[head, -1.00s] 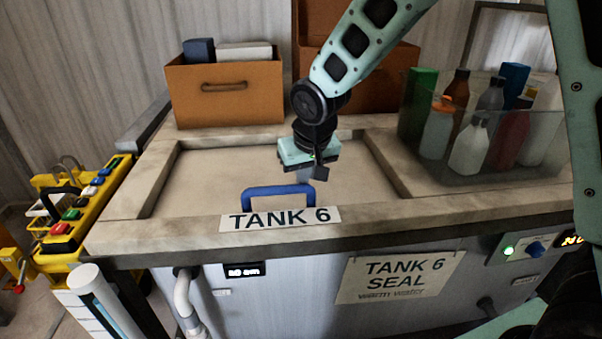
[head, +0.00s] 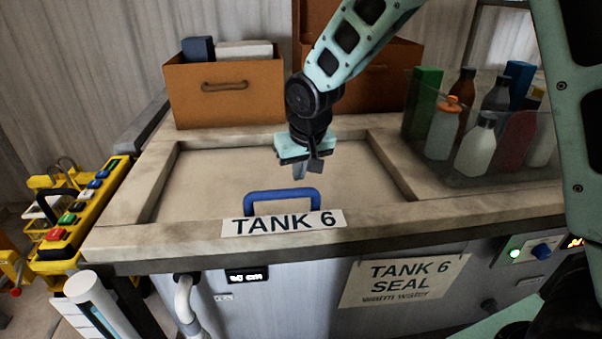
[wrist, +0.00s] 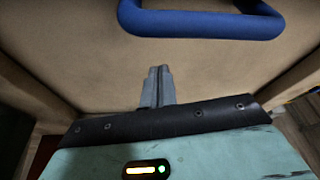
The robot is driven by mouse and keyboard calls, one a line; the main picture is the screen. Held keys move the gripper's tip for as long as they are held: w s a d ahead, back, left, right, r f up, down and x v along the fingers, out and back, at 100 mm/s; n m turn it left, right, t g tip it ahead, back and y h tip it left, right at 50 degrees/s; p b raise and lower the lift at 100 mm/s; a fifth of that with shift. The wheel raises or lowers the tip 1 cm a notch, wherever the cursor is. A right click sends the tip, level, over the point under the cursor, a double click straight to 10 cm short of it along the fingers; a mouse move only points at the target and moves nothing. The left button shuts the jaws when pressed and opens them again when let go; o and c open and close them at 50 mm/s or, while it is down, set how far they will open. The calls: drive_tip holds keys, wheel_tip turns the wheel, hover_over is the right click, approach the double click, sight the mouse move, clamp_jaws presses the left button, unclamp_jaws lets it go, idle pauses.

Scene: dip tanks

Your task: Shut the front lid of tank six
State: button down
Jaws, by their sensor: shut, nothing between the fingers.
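The front lid (head: 220,180) of tank six is a flat beige panel lying in the recess of the bench top, behind the "TANK 6" label (head: 284,222). I see no raised edge on it. Its blue handle (head: 282,195) stands near the front edge; it also shows at the top of the wrist view (wrist: 200,24). My gripper (head: 299,173) is shut and empty, pointing down over the lid behind the handle. In the wrist view my gripper's fingertips (wrist: 158,75) are together, apart from the handle, over bare lid. I cannot tell whether they touch the lid.
An orange box (head: 226,98) stands at the back left, and a clear bin (head: 480,165) with several bottles at the right. A yellow button panel (head: 85,215) is at the left. A "TANK 6 SEAL" sign (head: 403,279) hangs on the front.

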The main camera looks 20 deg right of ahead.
drive_tip(key=b+v, duration=0.2)
drive_tip(key=v, duration=0.8)
drive_tip(key=s+a+f+n+g, duration=0.1)
drive_tip(key=s+f+n, duration=0.1)
drive_tip(key=s, duration=0.7)
drive_tip(key=s+a+f+n+g, duration=0.1)
drive_tip(key=s+f+n, duration=0.1)
drive_tip(key=s, duration=0.7)
drive_tip(key=s+a+f+n+g, duration=0.1)
drive_tip(key=s+a+f+n, duration=0.1)
drive_tip(key=s, duration=0.7)
wheel_tip(320, 180, down, 3)
drive_tip(key=shift+s+r+n+g, duration=0.2)
drive_tip(key=shift+s+n+g, duration=0.2)
drive_tip(key=shift+n, duration=0.1)
drive_tip(key=shift+a, duration=0.2)
